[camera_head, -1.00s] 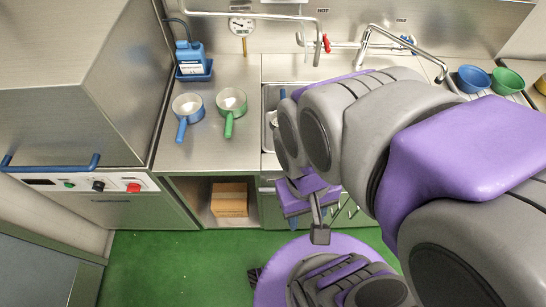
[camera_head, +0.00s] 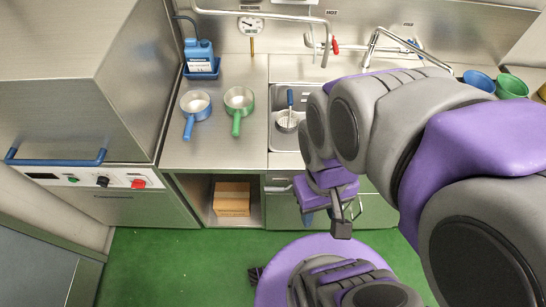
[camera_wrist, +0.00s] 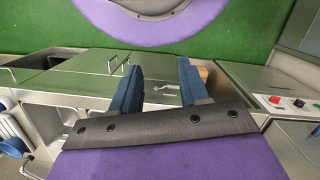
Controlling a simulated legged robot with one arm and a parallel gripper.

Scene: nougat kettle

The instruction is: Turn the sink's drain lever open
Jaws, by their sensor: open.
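The steel sink (camera_head: 283,143) is set in the counter, partly hidden by my arm. A small silver lever (camera_head: 279,188), which looks like the drain lever, sits on the cabinet front below it. In the wrist view the lever (camera_wrist: 168,88) shows between my two blue fingers, nearer the right one. My gripper (camera_wrist: 160,66) is open and empty, pointing down in front of the cabinet. In the head view it is to the right of the lever, apart from it. Whether the fingers reach the lever's depth is hard to tell.
A strainer with a blue handle (camera_head: 289,122) lies in the sink. A blue pan (camera_head: 195,105) and a green pan (camera_head: 239,101) stand on the counter to the left. A cardboard box (camera_head: 232,199) sits in the open shelf below. The green floor (camera_head: 180,265) is clear.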

